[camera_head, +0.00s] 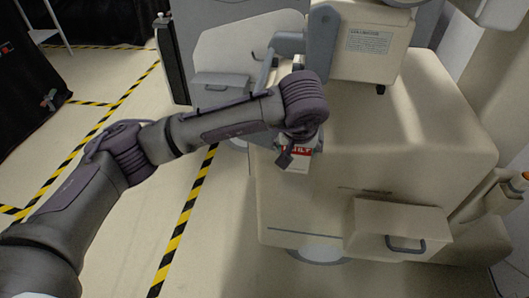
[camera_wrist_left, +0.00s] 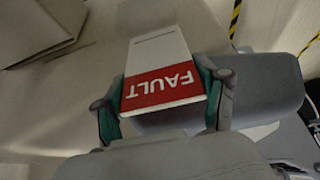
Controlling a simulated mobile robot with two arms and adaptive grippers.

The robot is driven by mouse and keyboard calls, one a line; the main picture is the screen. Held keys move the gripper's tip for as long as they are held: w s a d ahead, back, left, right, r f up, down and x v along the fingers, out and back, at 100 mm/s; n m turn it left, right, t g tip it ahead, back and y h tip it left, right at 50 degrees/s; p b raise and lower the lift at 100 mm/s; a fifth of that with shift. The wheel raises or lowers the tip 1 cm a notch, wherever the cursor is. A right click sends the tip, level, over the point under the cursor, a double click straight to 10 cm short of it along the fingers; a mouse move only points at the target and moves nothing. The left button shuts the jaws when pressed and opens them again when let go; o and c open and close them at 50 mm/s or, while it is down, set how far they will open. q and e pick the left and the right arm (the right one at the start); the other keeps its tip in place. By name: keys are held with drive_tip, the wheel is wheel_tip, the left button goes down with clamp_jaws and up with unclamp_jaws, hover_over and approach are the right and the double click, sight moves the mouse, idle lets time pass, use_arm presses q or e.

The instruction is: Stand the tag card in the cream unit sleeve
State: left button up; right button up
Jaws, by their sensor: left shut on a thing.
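The tag card (camera_head: 297,153) is white with a red band; the word FAULT reads in full and upside down in the left wrist view (camera_wrist_left: 165,85). My left gripper (camera_wrist_left: 163,98) is shut on the red end of the card, with a teal-padded finger at each side edge. The card's plain white end points away from the gripper. In the head view my left gripper (camera_head: 301,150) is at the far left part of the cream unit (camera_head: 330,205), partly hidden by its own wrist. I cannot clearly make out the sleeve. My right gripper is not in view.
A box with a grey handle (camera_head: 400,232) juts from the cream unit's front at right. A taller cream part with a label (camera_head: 370,42) stands behind. A grey unit with a small box (camera_head: 222,82) is at the back. Open floor with yellow-black tape lies left.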

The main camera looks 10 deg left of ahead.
sight(300, 161)
use_arm(q)
drive_tip(key=shift+w+d, duration=0.1)
drive_tip(key=shift+d, duration=0.4)
drive_tip(key=shift+f+b, duration=0.45)
drive_tip(key=shift+f, duration=0.55)
drive_tip(key=shift+f+b, duration=0.5)
drive_tip(key=shift+f, duration=0.45)
drive_tip(key=shift+f+b, duration=0.4)
drive_tip(key=shift+b, duration=0.05)
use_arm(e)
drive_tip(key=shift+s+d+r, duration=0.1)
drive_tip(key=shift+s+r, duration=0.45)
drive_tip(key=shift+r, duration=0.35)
use_arm(q)
drive_tip(key=o, duration=1.1)
